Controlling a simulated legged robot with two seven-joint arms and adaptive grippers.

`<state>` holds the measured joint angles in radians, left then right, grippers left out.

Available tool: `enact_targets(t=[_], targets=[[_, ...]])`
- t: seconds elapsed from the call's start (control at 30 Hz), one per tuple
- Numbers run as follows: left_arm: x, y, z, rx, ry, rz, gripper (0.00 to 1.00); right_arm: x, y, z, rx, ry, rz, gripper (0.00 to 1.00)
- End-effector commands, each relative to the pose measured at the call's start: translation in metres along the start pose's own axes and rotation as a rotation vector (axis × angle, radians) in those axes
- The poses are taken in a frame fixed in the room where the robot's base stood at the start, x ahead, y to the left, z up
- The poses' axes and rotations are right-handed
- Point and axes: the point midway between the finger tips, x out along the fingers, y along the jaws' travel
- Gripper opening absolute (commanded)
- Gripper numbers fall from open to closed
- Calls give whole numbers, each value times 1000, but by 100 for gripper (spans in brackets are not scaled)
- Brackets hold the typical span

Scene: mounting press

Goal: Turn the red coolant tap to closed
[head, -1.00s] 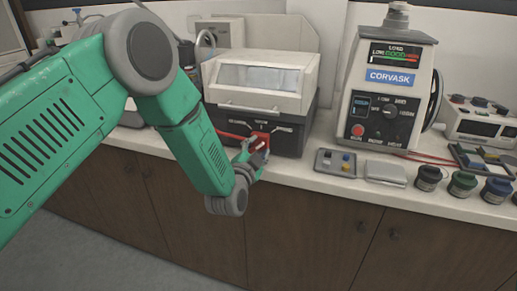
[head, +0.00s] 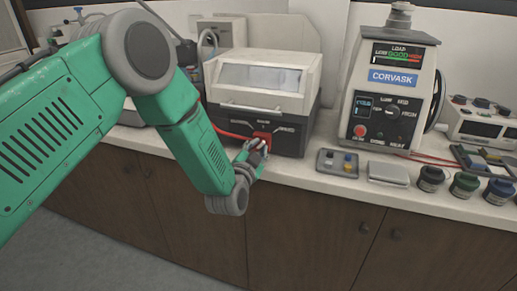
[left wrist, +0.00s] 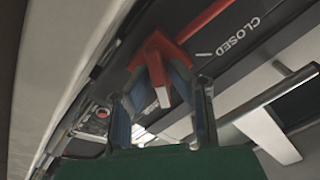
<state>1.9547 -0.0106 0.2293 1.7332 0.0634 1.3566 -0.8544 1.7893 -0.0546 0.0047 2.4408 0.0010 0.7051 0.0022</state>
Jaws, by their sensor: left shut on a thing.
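The red coolant tap (head: 262,135) is on the dark lower front of a beige-topped machine on the bench. My left gripper (head: 256,149) is at the tap and shut on it. In the left wrist view, the blue-padded fingers (left wrist: 160,82) are on either side of the tap's red end (left wrist: 156,50). A red bar (left wrist: 204,20) runs from there to the upper right. The word CLOSED (left wrist: 237,36) is printed on the dark panel beside it, with a white tick mark near the tap. The fingers partly hide the tap. My right gripper is not in view.
The beige-topped machine (head: 262,78) has a handle across its front. To its right are a grey box with buttons (head: 338,163), a flat pale case (head: 388,173), the CORVASK unit (head: 388,95) and several dark-lidded jars. Wooden cabinets are below the bench.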

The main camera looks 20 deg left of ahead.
Motion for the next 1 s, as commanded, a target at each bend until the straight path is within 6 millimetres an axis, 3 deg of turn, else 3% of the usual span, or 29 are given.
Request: enact_targets(t=[1.0], targets=[[0,-5,1,-955,7,-1,0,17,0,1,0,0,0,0]])
